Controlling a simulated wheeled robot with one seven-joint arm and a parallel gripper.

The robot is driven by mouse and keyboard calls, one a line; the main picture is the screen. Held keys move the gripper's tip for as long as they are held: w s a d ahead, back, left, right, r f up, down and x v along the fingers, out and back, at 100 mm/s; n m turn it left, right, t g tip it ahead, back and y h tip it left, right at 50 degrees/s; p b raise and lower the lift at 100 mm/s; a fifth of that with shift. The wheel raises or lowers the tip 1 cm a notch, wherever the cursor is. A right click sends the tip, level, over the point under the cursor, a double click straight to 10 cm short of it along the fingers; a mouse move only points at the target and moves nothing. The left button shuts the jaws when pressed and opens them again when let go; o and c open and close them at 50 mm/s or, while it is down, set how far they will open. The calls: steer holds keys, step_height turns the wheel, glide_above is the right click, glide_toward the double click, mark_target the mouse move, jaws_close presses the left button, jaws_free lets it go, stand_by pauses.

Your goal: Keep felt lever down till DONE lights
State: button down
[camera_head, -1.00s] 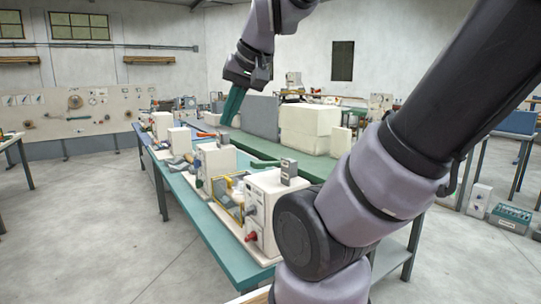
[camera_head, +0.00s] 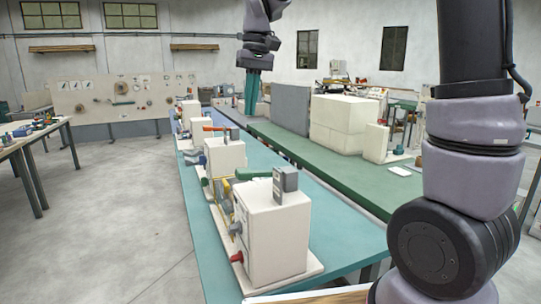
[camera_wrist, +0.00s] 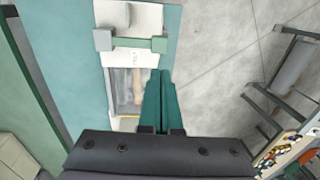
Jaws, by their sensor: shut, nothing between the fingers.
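The nearest machine (camera_head: 275,240) is a white box on a pale base on the teal bench. A green bar (camera_head: 255,173) lies along its top beside a grey block (camera_head: 286,181); I cannot tell for sure that this bar is the felt lever. A red knob (camera_head: 236,256) sits low on its side. My gripper (camera_head: 251,100) hangs fingers down, farther back over the benches. In the wrist view my green fingers (camera_wrist: 159,90) are shut and empty. A similar green bar (camera_wrist: 130,42) shows beyond them, apart from the tips. No lit DONE lamp is visible.
More white machines (camera_head: 224,156) stand in a row along the teal bench (camera_head: 330,240). A green bench (camera_head: 350,177) behind carries a grey panel (camera_head: 290,108) and large white blocks (camera_head: 337,124). The floor (camera_head: 110,220) at left is open.

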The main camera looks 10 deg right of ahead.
mark_target(241, 170)
steer(key=shift+w+d+f, duration=0.1)
stand_by(0.3)
steer(key=f, duration=0.4)
steer(key=a+f, duration=0.1)
steer(key=f, duration=0.4)
steer(key=a+f, duration=0.1)
steer(key=f, duration=0.3)
steer(key=shift+s+f, duration=0.25)
steer(key=shift+f, duration=0.1)
steer(key=shift+s+a+f+h, duration=0.15)
steer(key=shift+f+h, duration=0.25)
steer(key=shift+a+f+t+h, duration=0.15)
steer(key=shift+f+h, duration=0.3)
steer(key=shift+f, duration=0.2)
steer(key=shift+a+f+t+h, duration=0.15)
steer(key=shift+f+h, duration=0.3)
steer(key=shift+f, duration=0.45)
steer(key=shift+s+f, duration=0.15)
steer(key=shift+f, duration=0.1)
